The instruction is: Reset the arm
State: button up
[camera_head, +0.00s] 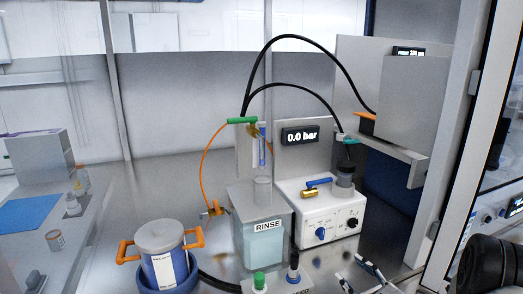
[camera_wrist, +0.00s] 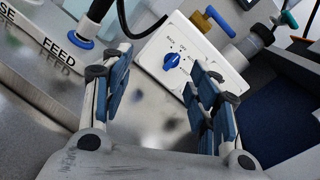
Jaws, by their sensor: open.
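My gripper (camera_wrist: 158,78) is open in the wrist view, with its two blue-padded fingers spread apart. The rest of the gripper is out of that view. A dark rounded part of my arm (camera_head: 487,265) shows at the lower right corner.
A RINSE tank (camera_head: 262,243), a blue pot with orange handles (camera_head: 162,278) and a FEED label (camera_wrist: 57,46) are close by. Black hoses (camera_head: 296,38) arch above. A grey shelf unit (camera_head: 408,100) and a white frame post (camera_head: 462,140) stand at right.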

jog(key=s+a+r+n+g+y, duration=0.2)
jog(key=s+a+r+n+g, duration=0.15)
jog(key=a, duration=0.35)
jog(key=s+a+r+n+g+y, duration=0.25)
jog(key=a+r+n+g, duration=0.2)
jog(key=a, duration=0.35)
jog(key=s+a+r+n+g+h, duration=0.1)
jog(key=s+a+r+n+g, duration=0.1)
jog(key=s+a+n, duration=0.3)
jog(key=s+a+r+n+g+h, duration=0.1)
jog(key=s+a+r+n+g, duration=0.15)
jog(key=s, duration=0.45)
jog(key=s+d+n+g+h, duration=0.15)
jog(key=s+n+h, duration=0.25)
jog(key=s, duration=0.6)
jog(key=s+d+r+n+t+h, duration=0.1)
jog(key=s+d+n+t+h, duration=0.2)
jog(key=s+d+n+h, duration=0.2)
jog(key=s+d+h, duration=0.1)
jog(key=d+h, duration=0.1)
jog(key=d, duration=0.1)
jog(key=shift+d+r, duration=0.2)
jog(key=shift+r, duration=0.2)
jog(key=shift+n, duration=0.25)
